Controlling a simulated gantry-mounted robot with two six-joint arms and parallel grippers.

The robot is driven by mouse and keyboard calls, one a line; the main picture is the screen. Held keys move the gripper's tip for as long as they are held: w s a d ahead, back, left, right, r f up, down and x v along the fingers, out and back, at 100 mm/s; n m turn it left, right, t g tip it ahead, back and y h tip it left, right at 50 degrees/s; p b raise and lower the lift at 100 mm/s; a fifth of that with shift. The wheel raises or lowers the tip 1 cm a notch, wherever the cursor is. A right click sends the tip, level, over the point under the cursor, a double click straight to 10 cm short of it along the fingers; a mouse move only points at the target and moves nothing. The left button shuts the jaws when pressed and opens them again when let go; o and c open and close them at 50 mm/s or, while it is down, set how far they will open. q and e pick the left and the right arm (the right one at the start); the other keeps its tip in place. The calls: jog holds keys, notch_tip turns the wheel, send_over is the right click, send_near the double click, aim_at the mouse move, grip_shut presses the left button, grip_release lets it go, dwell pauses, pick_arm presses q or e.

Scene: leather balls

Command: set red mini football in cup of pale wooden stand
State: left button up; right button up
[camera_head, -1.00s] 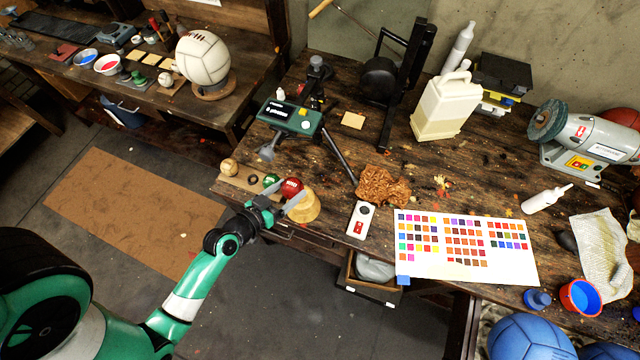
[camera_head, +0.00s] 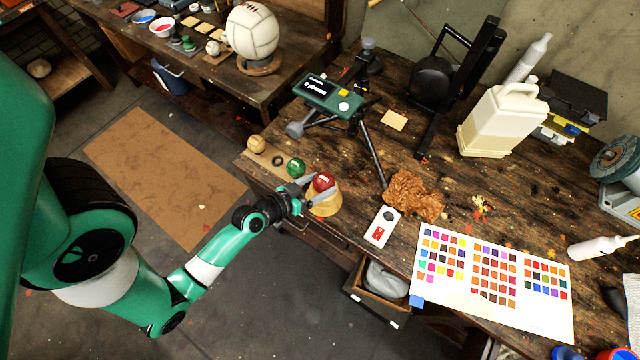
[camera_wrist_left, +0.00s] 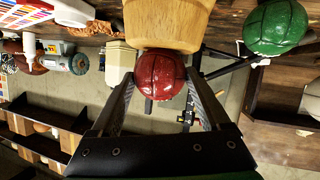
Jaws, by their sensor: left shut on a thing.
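The red mini football (camera_head: 323,181) is held between the fingers of my left gripper (camera_head: 311,190). In the left wrist view the red ball (camera_wrist_left: 160,76) sits between the two finger plates, up against the edge of the stand (camera_wrist_left: 168,22). I cannot tell whether it rests in the cup or hovers just over it; the cup itself is hidden. My right gripper is not in view.
A green ball (camera_head: 296,167) and a tan ball (camera_head: 256,143) sit on a wooden strip left of the stand. A white device (camera_head: 381,228), a brown crumpled piece (camera_head: 414,196) and a colour chart (camera_head: 492,280) lie to the right. A green tripod device (camera_head: 329,95) stands behind.

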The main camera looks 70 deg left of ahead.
pick_arm(q)
jog(key=o, duration=1.3)
jog(key=shift+r+p, duration=0.1)
jog(key=shift+p, duration=0.2)
jog(key=shift+b+v, duration=1.7)
jog(key=shift+v, duration=4.25)
